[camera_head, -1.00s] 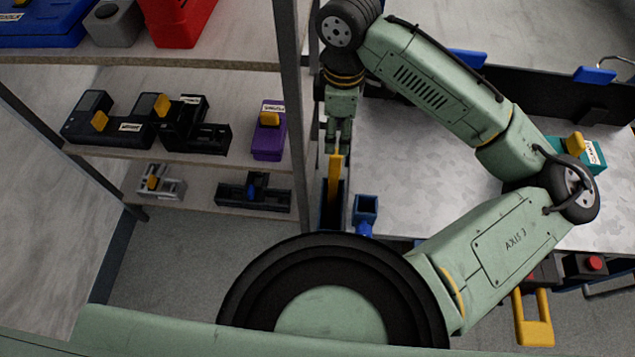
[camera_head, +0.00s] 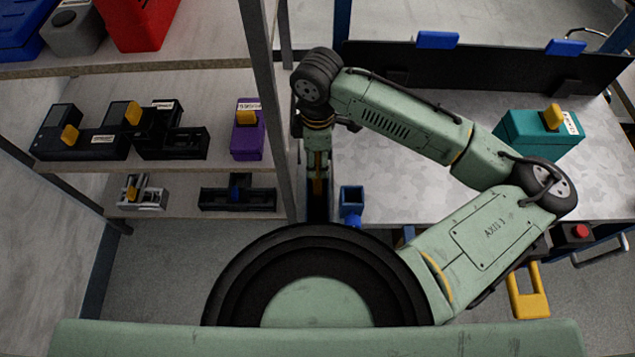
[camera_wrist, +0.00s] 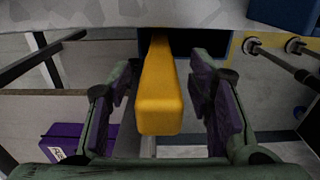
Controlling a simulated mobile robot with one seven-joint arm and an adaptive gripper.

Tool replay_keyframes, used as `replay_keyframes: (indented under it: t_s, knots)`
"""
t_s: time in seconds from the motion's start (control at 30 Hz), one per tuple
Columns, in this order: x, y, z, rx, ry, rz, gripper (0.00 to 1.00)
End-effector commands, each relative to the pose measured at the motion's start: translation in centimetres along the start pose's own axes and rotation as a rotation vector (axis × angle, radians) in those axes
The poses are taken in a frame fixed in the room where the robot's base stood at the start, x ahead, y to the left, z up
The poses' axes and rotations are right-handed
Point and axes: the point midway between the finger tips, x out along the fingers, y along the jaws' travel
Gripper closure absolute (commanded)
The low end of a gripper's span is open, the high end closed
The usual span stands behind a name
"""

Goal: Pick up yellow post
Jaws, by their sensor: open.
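The yellow post (camera_wrist: 161,95) is a square bar with rounded edges. In the wrist view it stands out toward the camera from a dark opening and lies between my two fingers. My gripper (camera_wrist: 166,105) is open, with purple pads on both sides of the post. A gap shows on each side, so the pads look apart from it. In the head view the post (camera_head: 318,187) is mostly hidden below my gripper (camera_head: 317,172), in front of a dark blue holder (camera_head: 317,208).
A blue square cup (camera_head: 352,199) stands just right of the post. The shelf upright (camera_head: 268,100) is close on the left. A purple box (camera_head: 248,135) sits on the shelf. A teal box (camera_head: 535,135) stands on the grey table (camera_head: 400,190).

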Motion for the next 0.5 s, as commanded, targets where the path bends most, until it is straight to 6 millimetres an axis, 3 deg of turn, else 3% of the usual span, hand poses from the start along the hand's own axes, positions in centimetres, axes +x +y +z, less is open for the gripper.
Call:
replay_keyframes:
  t_s: [0.27, 0.5]
  knots:
    - [0.59, 0.02, -0.01, 0.000, 0.001, 0.001, 0.53]
    - [0.57, 0.01, 0.00, 0.000, 0.001, 0.000, 0.67]
